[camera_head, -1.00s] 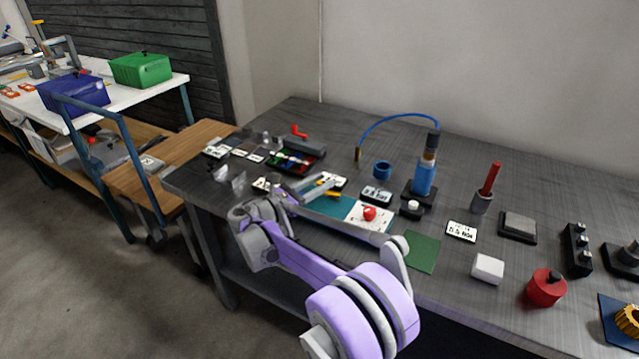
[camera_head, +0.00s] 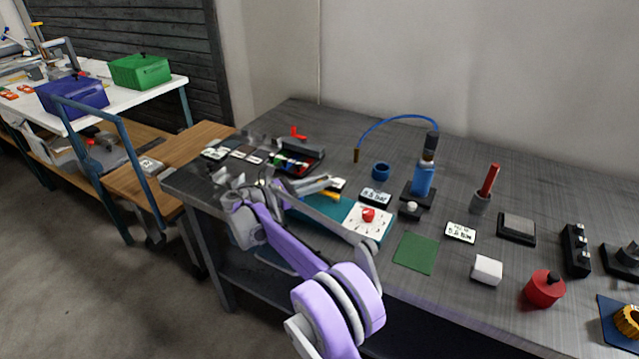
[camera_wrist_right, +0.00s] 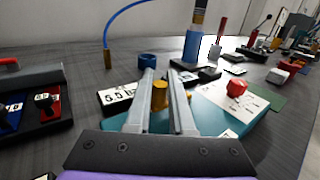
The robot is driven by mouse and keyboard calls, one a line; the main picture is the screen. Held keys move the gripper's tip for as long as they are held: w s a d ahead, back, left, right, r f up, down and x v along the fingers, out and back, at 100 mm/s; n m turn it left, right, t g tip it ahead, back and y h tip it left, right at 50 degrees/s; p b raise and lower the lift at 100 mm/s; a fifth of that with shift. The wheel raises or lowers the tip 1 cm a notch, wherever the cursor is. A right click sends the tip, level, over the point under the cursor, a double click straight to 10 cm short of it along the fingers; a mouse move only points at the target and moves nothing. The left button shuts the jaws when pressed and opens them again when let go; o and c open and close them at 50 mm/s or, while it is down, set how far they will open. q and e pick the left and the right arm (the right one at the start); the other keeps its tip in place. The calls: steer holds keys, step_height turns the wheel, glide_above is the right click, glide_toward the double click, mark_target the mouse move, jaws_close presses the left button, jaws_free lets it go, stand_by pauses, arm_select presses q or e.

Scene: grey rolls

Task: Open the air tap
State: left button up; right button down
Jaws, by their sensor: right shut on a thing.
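A teal board (camera_head: 330,212) lies on the grey bench, with a white marked plate and a red knob (camera_head: 368,215) at its right end. They also show in the right wrist view, where the red knob (camera_wrist_right: 236,88) stands right of my fingers. My right gripper (camera_head: 322,183) is over the board's left part. In the right wrist view my gripper (camera_wrist_right: 162,84) has its fingers on either side of a brass cylinder (camera_wrist_right: 160,97) and is shut on it. I cannot tell for sure which part is the air tap. My left gripper is out of view.
A blue hose (camera_head: 400,117) arches from a blue cylinder (camera_head: 424,178) to a brass end. A blue ring (camera_head: 381,170) and a label (camera_head: 375,195) stand behind the board. A dark tray (camera_head: 300,160) is at the left. The green mat (camera_head: 415,252) is bare.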

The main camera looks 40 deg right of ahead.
steer(key=c, duration=0.8)
jaws_free()
steer(key=p+v, duration=0.1)
steer(key=v, duration=0.9)
steer(key=shift+w+a, duration=0.1)
steer(key=shift+a, duration=0.25)
steer(key=shift+a, duration=0.1)
